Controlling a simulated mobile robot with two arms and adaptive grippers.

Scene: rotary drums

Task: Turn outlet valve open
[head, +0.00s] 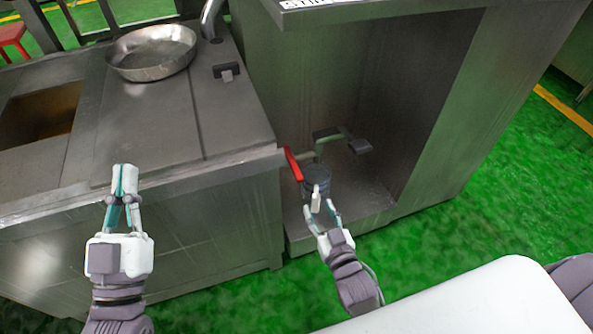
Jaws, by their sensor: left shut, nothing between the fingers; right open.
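The outlet valve's red handle (293,164) sits at the right corner of the steel counter, at the mouth of an open steel cabinet. A pipe (318,152) runs beside it inside the cabinet. A grey cylindrical container (316,178) stands below the pipe, partly hidden by my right gripper. My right gripper (322,205) is open, in front of the container and below and right of the red handle. I cannot tell if it touches the container. My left gripper (122,184) is shut and empty, in front of the counter's front edge, well left of the handle.
A steel counter (150,112) fills the left, with a round metal pan (152,53) and a rectangular opening (40,115). The cabinet (345,65) has side walls and a low floor around the pipe. Green floor (480,180) lies open at right. A red stool (12,36) stands far left.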

